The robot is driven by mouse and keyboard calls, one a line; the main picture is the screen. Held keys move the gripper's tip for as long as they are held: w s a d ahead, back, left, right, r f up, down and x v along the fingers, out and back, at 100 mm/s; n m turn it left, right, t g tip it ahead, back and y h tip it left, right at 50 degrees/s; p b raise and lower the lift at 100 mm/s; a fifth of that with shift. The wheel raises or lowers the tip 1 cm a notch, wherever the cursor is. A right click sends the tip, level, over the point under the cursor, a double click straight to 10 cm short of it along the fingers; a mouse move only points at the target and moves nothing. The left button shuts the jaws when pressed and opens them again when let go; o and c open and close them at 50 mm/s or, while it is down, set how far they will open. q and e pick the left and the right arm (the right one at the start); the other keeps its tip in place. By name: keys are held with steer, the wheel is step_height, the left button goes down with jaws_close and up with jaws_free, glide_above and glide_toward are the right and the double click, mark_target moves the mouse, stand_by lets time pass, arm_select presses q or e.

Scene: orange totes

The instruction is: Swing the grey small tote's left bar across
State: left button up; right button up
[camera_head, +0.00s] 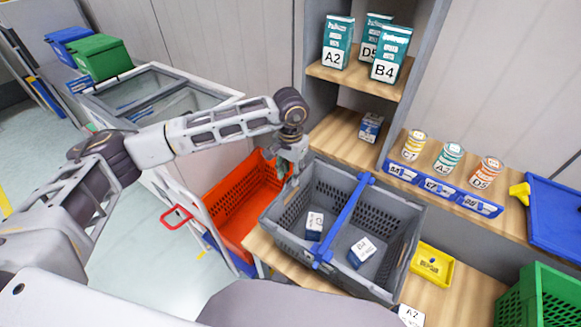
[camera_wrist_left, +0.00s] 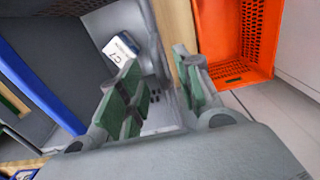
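The grey small tote (camera_head: 390,270) stands on the wooden shelf, open at the top. One blue bar (camera_head: 345,218) shows, spanning its opening from far rim to near rim around the middle; I cannot tell whether a second bar lies with it. The bar is also at the left of the left wrist view (camera_wrist_left: 38,85). My left gripper (camera_head: 287,175) is at the tote's far left corner, well left of the bar. In the left wrist view its green-padded fingers (camera_wrist_left: 162,92) are apart, around or just above the tote's wall, with nothing seen held. My right gripper is out of view.
Small boxes (camera_head: 314,222) (camera_head: 362,250) lie inside the tote. An orange tote (camera_head: 225,205) is close on the left. A yellow bin (camera_head: 432,264) and a green crate (camera_head: 540,300) are to the right. Shelves with cartons and cans (camera_head: 448,158) rise behind.

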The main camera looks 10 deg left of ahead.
arm_select(q)
steer(key=shift+f, duration=0.6)
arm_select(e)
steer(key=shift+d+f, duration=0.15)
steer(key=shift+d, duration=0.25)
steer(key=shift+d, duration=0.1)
arm_select(q)
steer(key=c, duration=0.6)
steer(key=shift+d, duration=0.1)
